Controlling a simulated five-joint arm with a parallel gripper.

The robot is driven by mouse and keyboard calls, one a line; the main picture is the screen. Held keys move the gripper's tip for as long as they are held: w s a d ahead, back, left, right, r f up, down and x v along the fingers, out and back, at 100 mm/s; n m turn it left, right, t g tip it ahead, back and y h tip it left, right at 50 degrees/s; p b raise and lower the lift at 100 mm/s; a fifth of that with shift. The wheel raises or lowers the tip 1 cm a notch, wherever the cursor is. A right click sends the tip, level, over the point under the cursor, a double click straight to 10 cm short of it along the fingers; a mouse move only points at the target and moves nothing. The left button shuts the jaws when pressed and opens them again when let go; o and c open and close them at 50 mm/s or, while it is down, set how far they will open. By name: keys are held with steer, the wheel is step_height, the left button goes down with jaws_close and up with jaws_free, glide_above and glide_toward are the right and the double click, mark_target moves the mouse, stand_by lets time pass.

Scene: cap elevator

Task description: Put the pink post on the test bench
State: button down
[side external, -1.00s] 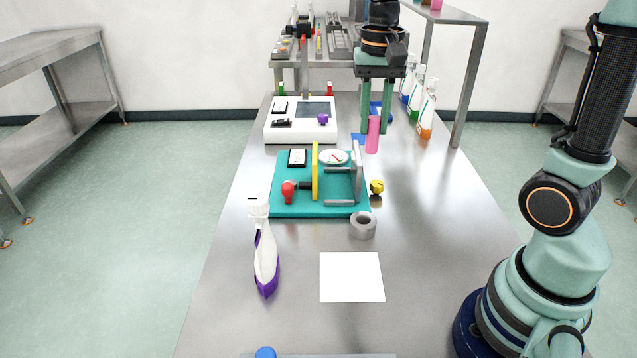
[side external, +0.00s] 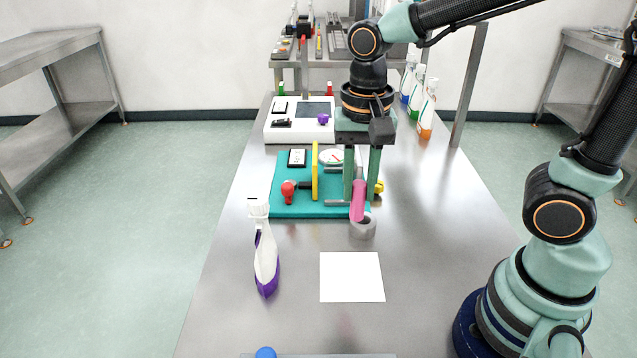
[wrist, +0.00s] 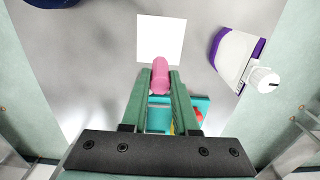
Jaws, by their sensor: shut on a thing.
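My gripper (side external: 360,188) is shut on the pink post (side external: 357,202) and holds it over the right front part of a teal board. In the wrist view the post (wrist: 160,78) sits between the two green fingertips (wrist: 160,88). It leans slightly in the side view, its lower end overlapping a grey tape roll (side external: 362,230); I cannot tell if they touch. The teal board (side external: 300,207) carries a yellow upright plate (side external: 315,172), a red knob (side external: 289,190) and a white dish. A white device (side external: 290,134) with a dark screen stands behind it. Neither is labelled as the test bench.
A white and purple spray bottle (side external: 265,255) stands at front left. A white sheet (side external: 351,276) lies in front of the tape roll. Several spray bottles (side external: 426,110) stand at the back right. A yellow object (side external: 379,187) sits beside the fingers.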

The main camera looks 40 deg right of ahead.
mark_target(358, 202)
step_height(358, 202, down, 15)
steer(key=shift+f, duration=0.15)
stand_by(0.4)
steer(key=shift+f, duration=0.15)
steer(key=c, duration=0.7)
jaws_free()
step_height(358, 202, up, 12)
steer(key=shift+r, duration=0.1)
steer(key=shift+w+d+r, duration=0.1)
steer(key=shift+d+r, duration=0.05)
steer(key=shift+r, duration=0.1)
steer(key=shift+d+r+n+t, duration=0.95)
steer(key=shift+d+r+n, duration=0.2)
steer(key=shift+r+n, duration=0.35)
steer(key=shift+d+r+n+t, duration=0.9)
steer(key=shift+d+r+n, duration=0.2)
steer(key=shift+r+n, duration=0.35)
steer(key=shift+d+r+n+t, duration=0.95)
steer(key=shift+d+r+n, duration=0.2)
steer(key=shift+r+n, duration=0.3)
